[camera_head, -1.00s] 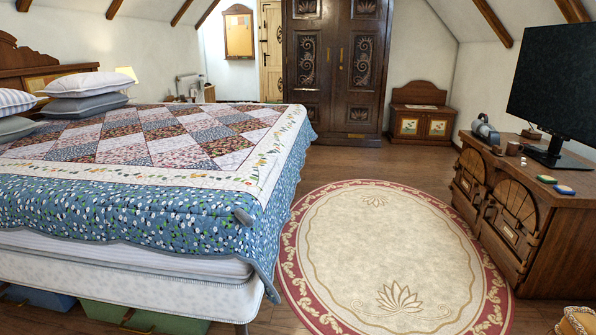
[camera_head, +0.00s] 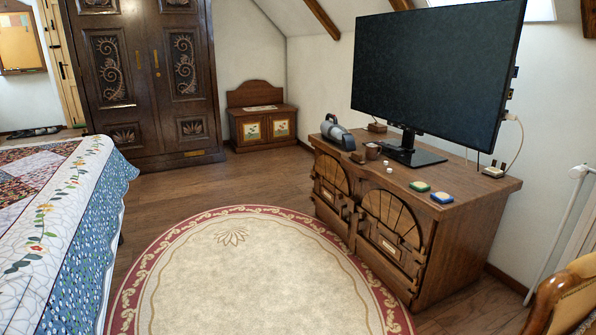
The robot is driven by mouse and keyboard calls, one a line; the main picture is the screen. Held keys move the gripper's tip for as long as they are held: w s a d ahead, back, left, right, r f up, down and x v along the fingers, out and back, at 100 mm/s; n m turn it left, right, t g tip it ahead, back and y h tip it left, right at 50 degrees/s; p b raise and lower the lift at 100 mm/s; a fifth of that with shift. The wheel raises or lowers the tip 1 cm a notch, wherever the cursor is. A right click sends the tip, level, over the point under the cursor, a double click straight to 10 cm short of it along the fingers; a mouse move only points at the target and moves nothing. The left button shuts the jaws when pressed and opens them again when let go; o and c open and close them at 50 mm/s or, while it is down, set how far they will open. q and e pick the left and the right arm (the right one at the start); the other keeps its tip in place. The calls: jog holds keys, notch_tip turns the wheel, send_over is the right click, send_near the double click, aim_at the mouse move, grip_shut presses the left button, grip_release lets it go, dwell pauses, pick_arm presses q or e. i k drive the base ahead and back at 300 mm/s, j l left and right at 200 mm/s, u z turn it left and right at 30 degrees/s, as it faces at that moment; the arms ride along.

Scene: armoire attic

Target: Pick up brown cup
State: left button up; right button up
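A small brown cup (camera_head: 372,151) stands on top of the wooden TV cabinet (camera_head: 462,196), left of the monitor's base. It is far from me and small in the view. Neither of my grippers shows in the view.
A large monitor (camera_head: 437,68) stands on the cabinet. Near the cup are a grey cylindrical device (camera_head: 337,133), a small white item (camera_head: 382,171), and green (camera_head: 420,186) and blue (camera_head: 443,196) pads. The bed (camera_head: 75,215) is at left, an armchair (camera_head: 565,300) at lower right. The rug (camera_head: 240,280) is clear.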

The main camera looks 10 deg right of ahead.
aim_at(371, 154)
jog(key=i+l+u, duration=0.35)
jog(key=i, duration=0.35)
jog(key=i+l+u, duration=0.3)
jog(key=i+l, duration=0.35)
